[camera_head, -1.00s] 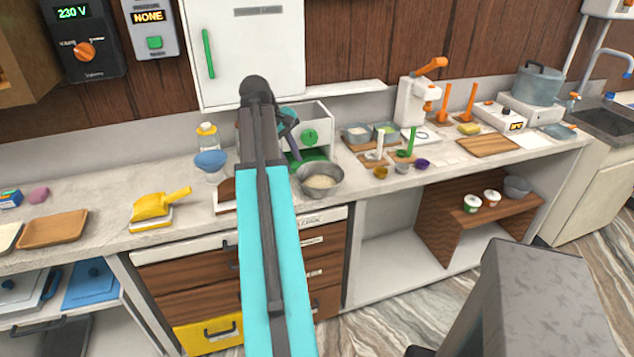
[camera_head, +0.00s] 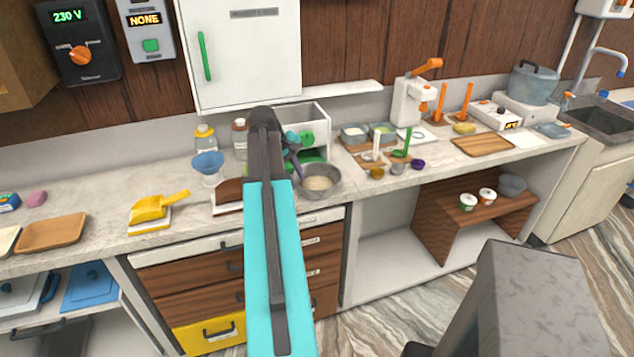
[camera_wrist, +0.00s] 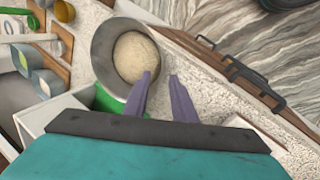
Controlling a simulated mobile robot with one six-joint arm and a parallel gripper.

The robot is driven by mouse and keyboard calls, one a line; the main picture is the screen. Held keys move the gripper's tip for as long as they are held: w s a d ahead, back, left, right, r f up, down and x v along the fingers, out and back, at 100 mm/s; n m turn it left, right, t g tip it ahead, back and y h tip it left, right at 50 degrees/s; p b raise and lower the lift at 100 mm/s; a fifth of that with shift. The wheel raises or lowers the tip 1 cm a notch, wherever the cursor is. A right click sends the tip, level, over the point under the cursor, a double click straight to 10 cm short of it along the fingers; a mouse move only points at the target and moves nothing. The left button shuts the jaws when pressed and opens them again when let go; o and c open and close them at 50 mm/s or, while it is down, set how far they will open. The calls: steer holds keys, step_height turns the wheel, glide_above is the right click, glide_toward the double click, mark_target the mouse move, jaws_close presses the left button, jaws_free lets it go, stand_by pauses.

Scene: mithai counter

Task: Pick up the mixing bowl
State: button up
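The mixing bowl (camera_head: 322,186) is a grey metal bowl with pale, grainy contents. It sits on the counter near the front edge, in front of the white machine with a green knob. In the wrist view the bowl (camera_wrist: 103,54) is at the upper left of my fingers. My gripper (camera_wrist: 162,78) has two purple fingers with a clear gap between them. The left fingertip overlaps the bowl's near rim in the picture; I cannot tell whether it touches. The right finger is outside the bowl, over the counter. In the head view my gripper (camera_head: 297,168) is just left of the bowl, partly hidden by my arm.
The white machine (camera_head: 316,120) stands close behind the bowl. A blue funnel-like bowl (camera_head: 208,163) and jars are to the left. Small cups and a green-handled tool (camera_head: 407,142) are to the right. Bare counter shows by the front edge.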

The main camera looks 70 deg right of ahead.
mark_target(298, 184)
steer(key=shift+d+f, duration=0.1)
steer(key=shift+f, duration=0.15)
steer(key=shift+f, duration=0.1)
steer(key=shift+p+x, duration=1.1)
steer(key=shift+x, duration=1.4)
jaws_close()
